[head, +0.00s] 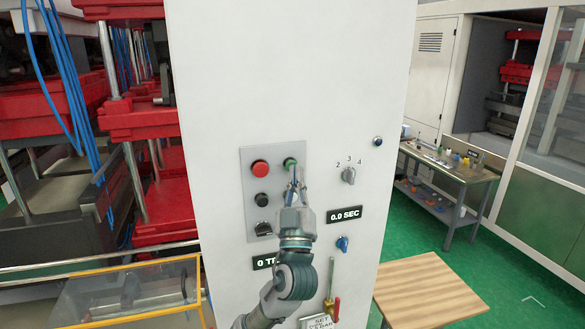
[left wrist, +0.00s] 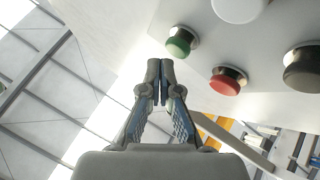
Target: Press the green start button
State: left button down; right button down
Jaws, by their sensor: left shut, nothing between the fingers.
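The green start button (head: 289,161) is at the top right of a grey plate on the white cabinet front, to the right of a red button (head: 260,167). The red button (left wrist: 228,80) is further right there. My right gripper is not in view.
A black button (head: 261,199) and a black switch (head: 263,228) sit below the red button. A selector knob (head: 348,175) and a blue knob (head: 342,243) are to the right. A wooden tabletop (head: 430,290) stands at lower right, and a yellow-framed guard (head: 125,295) at lower left.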

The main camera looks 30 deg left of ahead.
pick_arm(q)
jog(key=shift+w+a+r+b, duration=0.1)
jog(key=shift+w+a+b, duration=0.4)
jog(key=shift+a, duration=0.2)
dwell(1.4)
jog(key=shift+d, duration=0.1)
jog(key=shift+s+d, duration=0.55)
jog(key=shift+d, duration=0.1)
jog(key=s+d, duration=0.3)
jog(key=shift+s+d, duration=0.1)
jog(key=shift+d, duration=0.3)
dwell(1.0)
